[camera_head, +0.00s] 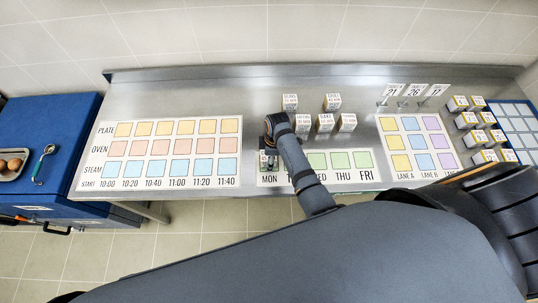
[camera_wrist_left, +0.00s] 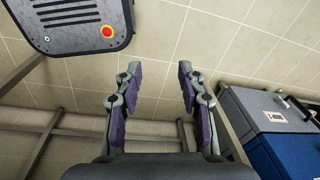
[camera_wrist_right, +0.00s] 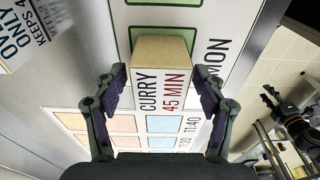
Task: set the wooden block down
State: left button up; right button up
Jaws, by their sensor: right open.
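The wooden block (camera_wrist_right: 160,88), with a label reading CURRY 45 MIN, is between the fingers of my right gripper (camera_wrist_right: 160,80) in the right wrist view. The fingers are open on either side of it. It is over the green MON cell (camera_wrist_right: 149,37) of the weekday board, and green shows around its far end. Whether its base touches the board is hard to tell. In the head view my right gripper is over the MON end of the weekday board (camera_head: 371,188), and the arm hides part of it. My left gripper (camera_wrist_left: 156,75) is open and empty above the floor.
Several labelled blocks (camera_head: 347,122) stand behind the board on the steel counter (camera_head: 230,90). The time board (camera_head: 140,124) lies left, the lane board (camera_head: 408,122) right. More blocks (camera_head: 466,121) stand at far right. A blue cabinet (camera_head: 45,125) is at far left.

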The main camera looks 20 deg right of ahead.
jog(key=r, duration=0.4)
jog(key=shift+s+d+r, duration=0.15)
jog(key=shift+d+r, duration=0.15)
jog(key=shift+r, duration=0.05)
pick_arm(q)
jog(key=shift+w+r, duration=0.1)
jog(key=shift+w, duration=0.85)
pick_arm(e)
notch_tip(320, 180, up, 7)
jog(key=shift+s+d+r, duration=0.15)
jog(key=shift+d, duration=0.3)
pick_arm(q)
jog(key=shift+w, duration=0.1)
pick_arm(e)
jog(key=shift+s, duration=0.1)
